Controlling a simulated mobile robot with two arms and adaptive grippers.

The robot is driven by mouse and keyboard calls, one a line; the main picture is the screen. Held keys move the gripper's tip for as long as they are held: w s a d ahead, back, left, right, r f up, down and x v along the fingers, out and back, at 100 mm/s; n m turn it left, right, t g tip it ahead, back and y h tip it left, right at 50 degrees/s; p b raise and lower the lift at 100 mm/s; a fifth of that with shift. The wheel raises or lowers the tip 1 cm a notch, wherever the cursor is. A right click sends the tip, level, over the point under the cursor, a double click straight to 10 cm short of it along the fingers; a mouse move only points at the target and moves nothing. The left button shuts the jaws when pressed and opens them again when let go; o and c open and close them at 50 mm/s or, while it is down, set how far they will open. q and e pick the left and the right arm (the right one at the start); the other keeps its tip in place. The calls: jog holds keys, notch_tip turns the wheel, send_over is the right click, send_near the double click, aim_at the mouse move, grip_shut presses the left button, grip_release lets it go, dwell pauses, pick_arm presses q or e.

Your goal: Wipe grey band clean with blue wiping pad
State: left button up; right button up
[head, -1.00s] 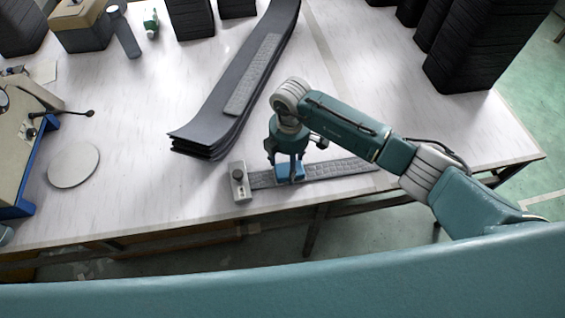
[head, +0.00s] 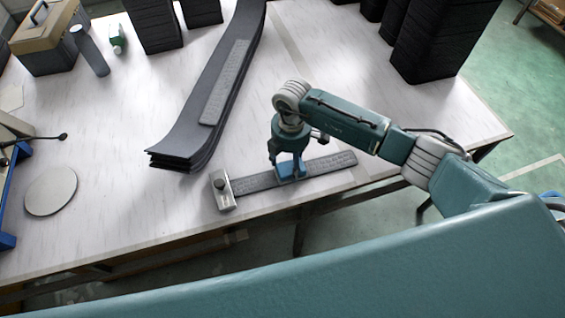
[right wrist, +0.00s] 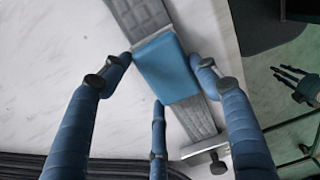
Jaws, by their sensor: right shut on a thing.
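The grey band (head: 328,164) lies flat along the table's front edge, its left end under a metal clamp block (head: 222,191) with a dark knob. My right gripper (head: 288,164) is shut on the blue wiping pad (head: 291,174), which sits across the middle of the band. In the right wrist view the pad (right wrist: 167,68) lies between the blue fingers and hides part of the band (right wrist: 198,118). The band surface shows an embossed pattern; I cannot make out dirt on it. My left gripper (right wrist: 296,86) shows small at that view's right edge, its fingers apart.
A stack of long dark strips (head: 178,148) lies behind the band, with a grey textured strip (head: 224,82) on top. Tall black stacks (head: 432,45) stand at the back right. A round disc (head: 51,191) lies at left. The table around the clamp is clear.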

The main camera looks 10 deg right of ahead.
jog(key=shift+d+p, duration=0.3)
jog(key=shift+d, duration=1.95)
jog(key=shift+w+d, duration=0.2)
jog(key=shift+d, duration=1.6)
jog(key=shift+w+d, duration=0.15)
jog(key=shift+d, duration=3.4)
jog(key=shift+w+d+b, duration=0.2)
jog(key=shift+d+b, duration=0.1)
jog(key=shift+d, duration=1.6)
jog(key=shift+s+a+f+p, duration=0.15)
jog(key=shift+a+p, duration=0.35)
jog(key=shift+a, duration=1.5)
jog(key=shift+s+a+p, duration=0.15)
jog(key=shift+a+p, duration=0.15)
jog(key=shift+a, duration=0.65)
jog(key=shift+a+r+p, duration=0.2)
jog(key=shift+a+p, duration=0.15)
jog(key=shift+a, duration=1.4)
jog(key=shift+s+a+f, duration=0.1)
jog(key=shift+s+a, duration=0.05)
jog(key=shift+a, duration=1.65)
jog(key=shift+s+a, duration=0.15)
jog(key=shift+a, duration=4.3)
jog(key=shift+s+a, duration=0.15)
jog(key=shift+a, duration=1.15)
jog(key=shift+s+a, duration=0.15)
jog(key=shift+a, duration=1.15)
jog(key=shift+a+b, duration=0.5)
jog(key=shift+a, duration=0.7)
